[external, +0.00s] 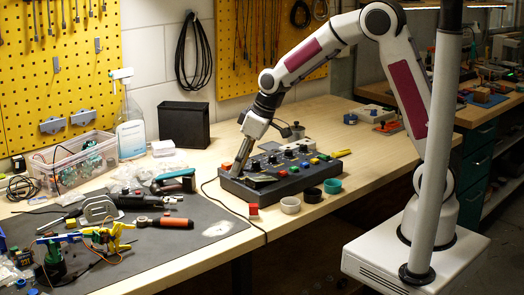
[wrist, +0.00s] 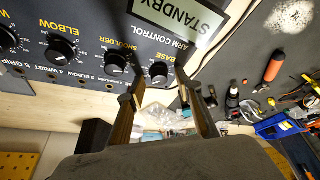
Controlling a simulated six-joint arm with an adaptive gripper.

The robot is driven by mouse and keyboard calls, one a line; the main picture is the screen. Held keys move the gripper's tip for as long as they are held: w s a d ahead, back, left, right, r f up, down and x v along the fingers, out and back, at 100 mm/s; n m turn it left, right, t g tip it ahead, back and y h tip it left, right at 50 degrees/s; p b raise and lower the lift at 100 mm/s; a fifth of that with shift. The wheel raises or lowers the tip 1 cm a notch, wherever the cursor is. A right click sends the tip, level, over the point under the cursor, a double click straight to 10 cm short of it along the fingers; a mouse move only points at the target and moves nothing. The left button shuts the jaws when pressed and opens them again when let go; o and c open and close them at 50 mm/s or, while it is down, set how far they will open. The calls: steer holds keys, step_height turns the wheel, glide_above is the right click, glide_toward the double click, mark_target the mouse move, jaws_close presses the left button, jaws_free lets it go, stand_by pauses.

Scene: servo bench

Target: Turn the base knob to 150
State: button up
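The base knob (wrist: 159,72) is a small black round knob on the dark control panel (wrist: 80,20), beside the printed word BASE. Its setting is too small to read. In the wrist view my gripper (wrist: 163,84) is open, with one finger on each side of the base knob; I cannot tell whether either touches it. The panel's display (wrist: 180,18) reads STANDBY. In the external view my gripper (external: 236,172) points down at the left end of the control box (external: 290,183), and it hides the base knob there.
The shoulder knob (wrist: 116,64) is close beside the left finger, with the elbow knob (wrist: 57,50) farther left. Small cups (external: 290,205) stand in front of the box. A grey mat (external: 150,250) with tools lies to the left. A black bin (external: 184,124) stands behind.

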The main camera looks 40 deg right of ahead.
steer(key=shift+c, duration=0.4)
jaws_close()
steer(key=shift+s+a+m+h, duration=0.1)
steer(key=shift+m+h, duration=0.4)
steer(key=shift+m, duration=0.8)
steer(key=shift+m+t+h, duration=0.3)
steer(key=shift+m+h, duration=0.1)
steer(key=shift+m, duration=0.7)
steer(key=shift+a+m+h, duration=0.1)
steer(key=shift+m+h, duration=0.6)
steer(key=shift+m, duration=1.4)
